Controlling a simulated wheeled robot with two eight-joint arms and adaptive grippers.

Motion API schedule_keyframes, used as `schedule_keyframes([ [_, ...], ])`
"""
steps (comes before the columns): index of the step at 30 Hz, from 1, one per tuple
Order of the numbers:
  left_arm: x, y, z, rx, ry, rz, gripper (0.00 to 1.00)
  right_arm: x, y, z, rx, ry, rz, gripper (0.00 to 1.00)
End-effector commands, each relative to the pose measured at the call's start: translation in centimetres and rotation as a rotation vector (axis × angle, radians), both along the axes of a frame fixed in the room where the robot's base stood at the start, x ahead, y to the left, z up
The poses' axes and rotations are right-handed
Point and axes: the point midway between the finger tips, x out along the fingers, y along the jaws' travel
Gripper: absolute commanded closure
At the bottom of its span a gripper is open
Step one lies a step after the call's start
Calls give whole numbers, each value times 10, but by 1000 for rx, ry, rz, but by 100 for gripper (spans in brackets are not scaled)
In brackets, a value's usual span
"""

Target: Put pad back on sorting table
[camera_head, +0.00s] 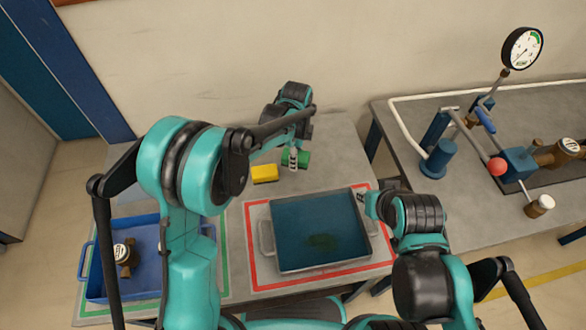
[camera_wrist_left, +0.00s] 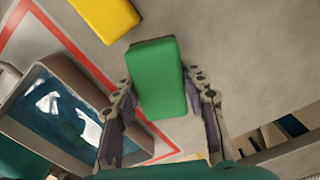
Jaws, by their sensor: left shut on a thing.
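The green pad (camera_head: 304,158) is at the back of the grey sorting table (camera_head: 338,130), right of a yellow pad (camera_head: 264,173). My left gripper (camera_head: 293,158) is shut on the green pad. In the left wrist view, the green pad (camera_wrist_left: 157,75) sits between the two fingers of the left gripper (camera_wrist_left: 163,112), and the yellow pad (camera_wrist_left: 105,14) lies apart from it on the table. I cannot tell whether the green pad touches the table. My right gripper (camera_head: 364,200) is at the right rim of the blue-filled tray; its fingers are too small to read.
The metal tray (camera_head: 264,236) stands inside a red outline. A blue bin (camera_head: 95,286) holding brass meters stands at the left inside a green outline. A second bench at the right carries a pressure gauge (camera_head: 522,48) and piping. The table behind the pads is clear.

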Motion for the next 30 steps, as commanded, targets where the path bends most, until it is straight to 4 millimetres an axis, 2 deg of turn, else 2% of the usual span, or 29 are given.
schedule_keyframes([
  [5,-7,6,-8,0,0,-1,94,0,0,-4,0,0,0,74],
  [13,-6,6,-45,0,0,0,94,0,0,-21,0,0,0,74],
  [21,-6,6,-45,0,0,0,94,0,0,-19,0,0,0,74],
  [30,-6,6,-56,0,0,0,94,0,0,-28,0,0,0,74],
])
